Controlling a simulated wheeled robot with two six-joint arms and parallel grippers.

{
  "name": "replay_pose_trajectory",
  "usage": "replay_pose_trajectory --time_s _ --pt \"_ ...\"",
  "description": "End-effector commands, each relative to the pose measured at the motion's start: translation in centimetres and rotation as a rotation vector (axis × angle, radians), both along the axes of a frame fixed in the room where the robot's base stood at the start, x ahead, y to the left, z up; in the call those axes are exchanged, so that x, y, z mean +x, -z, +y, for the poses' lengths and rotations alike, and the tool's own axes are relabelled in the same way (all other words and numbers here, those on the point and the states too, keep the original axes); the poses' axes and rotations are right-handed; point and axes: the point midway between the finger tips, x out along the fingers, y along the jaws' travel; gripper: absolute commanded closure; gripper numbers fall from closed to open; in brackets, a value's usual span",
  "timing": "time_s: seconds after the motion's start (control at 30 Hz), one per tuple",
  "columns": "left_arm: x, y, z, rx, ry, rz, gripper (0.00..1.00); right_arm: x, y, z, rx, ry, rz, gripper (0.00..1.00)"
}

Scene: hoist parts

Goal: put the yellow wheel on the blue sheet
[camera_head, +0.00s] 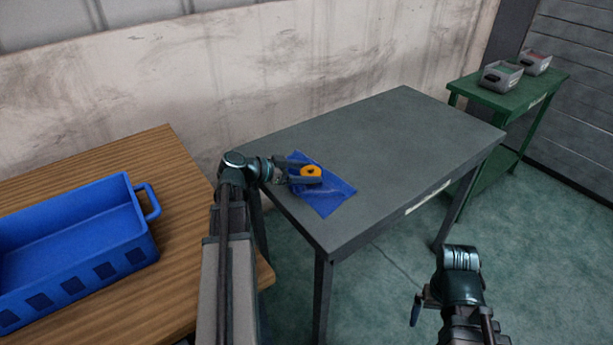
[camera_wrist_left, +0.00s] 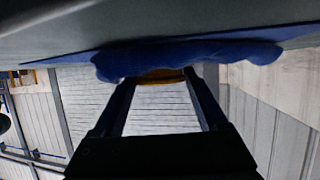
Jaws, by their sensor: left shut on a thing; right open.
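The yellow wheel (camera_head: 311,170) is between the fingers of my left gripper (camera_head: 307,174), over the blue sheet (camera_head: 332,199) on the grey table. In the left wrist view, the wheel (camera_wrist_left: 160,76) shows as a yellow-orange strip between the fingertips. The blue sheet (camera_wrist_left: 200,53) looks bunched there and hides part of the wheel. I cannot tell whether the wheel touches the sheet. My left gripper is shut on the wheel. My right gripper (camera_head: 420,303) is open and low at the lower right, away from the table; its fingers are only partly seen.
The grey table (camera_head: 400,140) is bare around the sheet. A wooden table (camera_head: 180,215) with a blue crate (camera_head: 140,255) stands at the left. A green stand (camera_head: 510,100) with two grey bins (camera_head: 502,77) is at the far right. A wall runs behind.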

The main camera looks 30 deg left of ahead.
Motion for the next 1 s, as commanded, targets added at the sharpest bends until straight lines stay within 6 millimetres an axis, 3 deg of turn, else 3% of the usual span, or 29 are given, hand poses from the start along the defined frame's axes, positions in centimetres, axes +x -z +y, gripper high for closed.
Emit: replay_pose_trajectory --time_s 0.67,0.7,0.8,1.0 --pt "-0.1 1.2 0.0 0.002 0.001 0.002 1.00 0.0 1.1 0.0 0.000 0.000 0.000 0.00" --pt "-0.1 1.3 0.0 0.005 0.002 0.004 0.19 0.0 1.2 0.0 0.000 0.000 0.000 0.00" --pt "-0.1 1.3 0.0 0.003 0.001 0.004 0.01 0.0 1.2 0.0 0.000 0.000 0.000 0.00" --pt "0.0 1.2 0.0 0.002 0.000 0.001 0.00 0.0 1.1 0.0 0.000 0.000 0.000 0.00"
